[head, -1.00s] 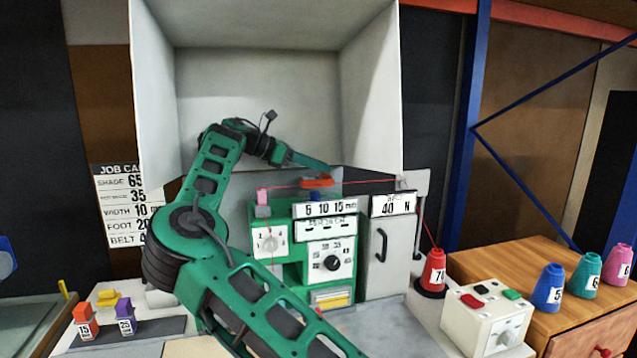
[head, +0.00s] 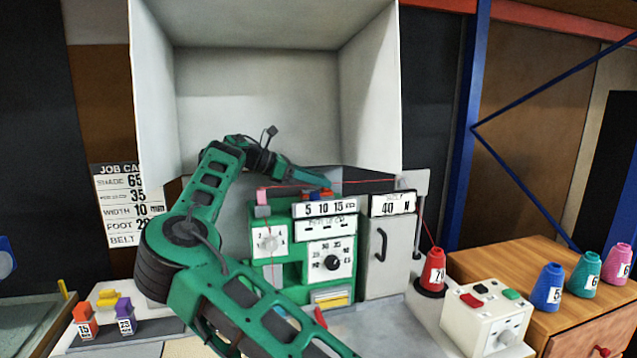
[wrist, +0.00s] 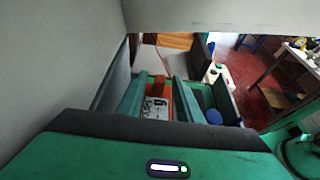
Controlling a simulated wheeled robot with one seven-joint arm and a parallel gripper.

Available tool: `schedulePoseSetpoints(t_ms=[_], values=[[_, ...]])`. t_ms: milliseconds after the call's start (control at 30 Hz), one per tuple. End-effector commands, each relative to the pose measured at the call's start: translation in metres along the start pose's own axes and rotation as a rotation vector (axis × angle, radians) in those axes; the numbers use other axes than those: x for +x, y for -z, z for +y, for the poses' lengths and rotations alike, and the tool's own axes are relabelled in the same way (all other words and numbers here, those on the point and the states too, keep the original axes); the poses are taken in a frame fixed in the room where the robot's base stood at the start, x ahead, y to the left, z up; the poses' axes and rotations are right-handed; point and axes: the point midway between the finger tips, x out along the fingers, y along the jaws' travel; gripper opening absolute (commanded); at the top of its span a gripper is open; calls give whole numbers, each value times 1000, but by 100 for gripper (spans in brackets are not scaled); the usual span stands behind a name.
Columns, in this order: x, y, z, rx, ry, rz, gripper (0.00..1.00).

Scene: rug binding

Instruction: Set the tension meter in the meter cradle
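My gripper (head: 326,186) is over the top of the green machine (head: 258,218), its fingers pointing right and down. It is shut on an orange-red block, which I take for the tension meter (head: 322,194). In the wrist view the meter (wrist: 158,92) sits between the two green fingers, with a white marked label facing the camera. The meter hangs close above the machine's top, near a blue knob (wrist: 213,117); I cannot tell whether it touches. I cannot make out the meter cradle; the arm or machine may hide it.
A red thread runs from a pink piece (head: 262,195) past the gripper to a red cone (head: 433,270). A grey hood (head: 260,120) stands behind. A white button box (head: 487,315) is at right. Orange (head: 85,322) and purple (head: 124,314) blocks sit at left.

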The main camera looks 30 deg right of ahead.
Motion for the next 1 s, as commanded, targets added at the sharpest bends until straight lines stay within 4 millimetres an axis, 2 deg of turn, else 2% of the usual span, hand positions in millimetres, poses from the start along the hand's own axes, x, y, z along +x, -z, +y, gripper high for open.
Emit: schedulePoseSetpoints(t_ms=[267, 700, 1000], values=[[-4, -2, 0, -1, -1, 0, 32], [-66, -2, 1, 0, -2, 0, 32], [-76, -2, 0, 0, 1, 1, 32]])
